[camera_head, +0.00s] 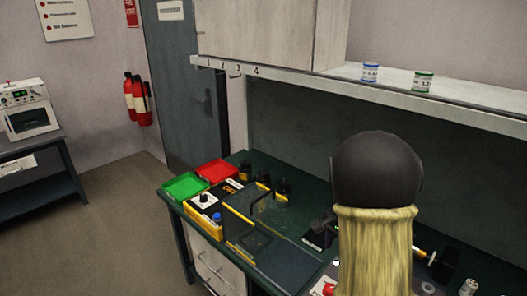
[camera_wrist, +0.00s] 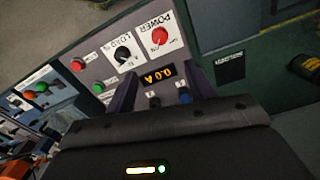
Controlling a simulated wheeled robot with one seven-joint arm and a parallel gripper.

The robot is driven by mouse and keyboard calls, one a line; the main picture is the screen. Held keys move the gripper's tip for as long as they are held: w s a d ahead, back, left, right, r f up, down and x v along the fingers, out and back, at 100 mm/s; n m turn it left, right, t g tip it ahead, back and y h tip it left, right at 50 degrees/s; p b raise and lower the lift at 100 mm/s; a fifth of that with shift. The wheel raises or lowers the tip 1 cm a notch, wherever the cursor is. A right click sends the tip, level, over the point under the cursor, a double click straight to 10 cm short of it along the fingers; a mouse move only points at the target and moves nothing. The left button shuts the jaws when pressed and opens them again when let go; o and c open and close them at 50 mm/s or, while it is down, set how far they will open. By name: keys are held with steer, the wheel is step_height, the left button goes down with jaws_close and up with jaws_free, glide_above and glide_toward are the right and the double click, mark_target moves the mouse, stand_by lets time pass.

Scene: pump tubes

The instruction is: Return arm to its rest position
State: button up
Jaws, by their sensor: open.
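My arm (camera_head: 378,172), with a dark rounded cap and a yellowish sleeve, rises in front of the bench at the right of the head view. It hides part of the bench top and the back wall. In the wrist view my gripper (camera_wrist: 163,88) shows two dark fingers standing apart with nothing held between them. Beyond the fingers is a control panel (camera_wrist: 103,72) with a red POWER knob (camera_wrist: 160,36), a black LOAD knob (camera_wrist: 122,54) and an orange display reading 0.0 A (camera_wrist: 158,76). Whether the fingers touch the panel I cannot tell.
The green bench (camera_head: 290,222) carries a green tray (camera_head: 184,186), a red tray (camera_head: 215,172) and a yellow-edged unit (camera_head: 204,216). A shelf (camera_head: 300,77) with two cans (camera_head: 370,72) overhangs it. Fire extinguishers (camera_head: 137,100) hang by the door.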

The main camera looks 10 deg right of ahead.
steer(key=s+a+n+t, duration=0.2)
steer(key=s+a+n, duration=1)
steer(key=a, duration=0.1)
steer(key=shift+s+a+n+t, duration=0.25)
steer(key=shift+n+t, duration=0.05)
steer(key=shift+r, duration=0.1)
